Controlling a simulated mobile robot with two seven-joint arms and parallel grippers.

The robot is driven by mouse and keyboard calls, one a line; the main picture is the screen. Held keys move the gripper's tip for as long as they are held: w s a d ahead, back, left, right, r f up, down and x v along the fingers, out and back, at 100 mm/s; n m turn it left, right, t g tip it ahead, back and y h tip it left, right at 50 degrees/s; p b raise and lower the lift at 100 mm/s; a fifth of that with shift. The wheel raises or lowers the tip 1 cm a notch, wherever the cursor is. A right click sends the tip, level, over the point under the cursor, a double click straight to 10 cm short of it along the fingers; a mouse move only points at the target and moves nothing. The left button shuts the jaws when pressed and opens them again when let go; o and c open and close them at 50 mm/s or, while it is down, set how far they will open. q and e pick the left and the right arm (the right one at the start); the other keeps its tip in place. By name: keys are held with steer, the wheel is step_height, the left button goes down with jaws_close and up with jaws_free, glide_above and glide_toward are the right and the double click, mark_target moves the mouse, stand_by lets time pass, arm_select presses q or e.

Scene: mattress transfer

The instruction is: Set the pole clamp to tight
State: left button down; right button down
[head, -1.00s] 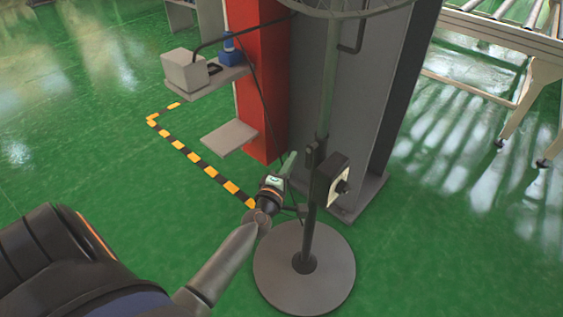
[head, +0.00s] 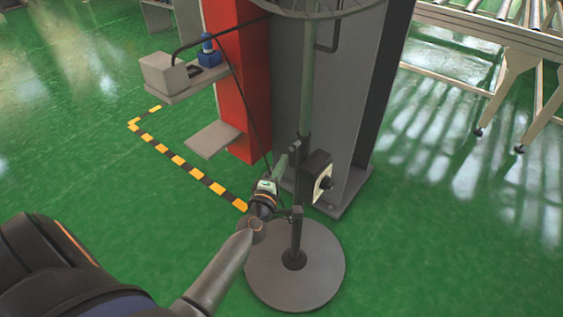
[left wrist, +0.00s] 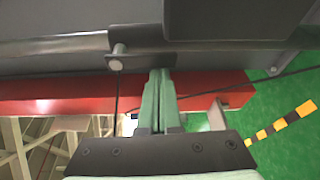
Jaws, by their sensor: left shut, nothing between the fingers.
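A thin upright pole (head: 309,90) stands on a round grey base (head: 295,275). A dark box (head: 317,165) is mounted on the pole and has a pale face with a black knob (head: 326,183). This looks like the pole clamp; its setting cannot be read. My left gripper (head: 290,148) is just left of the pole, at about the box's height, with green fingers shut and empty. In the left wrist view the shut fingers (left wrist: 160,75) point at a dark plate with a round pin (left wrist: 118,49). I cannot tell whether they touch it. My right gripper is not in view.
A red and grey column (head: 245,80) stands behind the pole. Grey shelves (head: 213,139) stick out from its left side. A roller conveyor (head: 500,40) is at the upper right. Yellow-black tape (head: 190,171) marks the green floor, which is clear at the right.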

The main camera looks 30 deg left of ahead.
arm_select(q)
steer(key=shift+d+n, duration=0.1)
steer(key=shift+n, duration=0.2)
steer(key=shift+p, duration=0.35)
steer(key=n+p, duration=0.1)
steer(key=d+n+g+p, duration=0.1)
steer(key=p, duration=0.1)
steer(key=shift+d+n+h, duration=0.25)
steer(key=shift+n+h, duration=0.05)
steer(key=shift+h, duration=0.1)
steer(key=shift+d+p, duration=0.2)
steer(key=shift+p, duration=0.1)
steer(key=shift+d, duration=0.2)
steer(key=shift+f, duration=0.1)
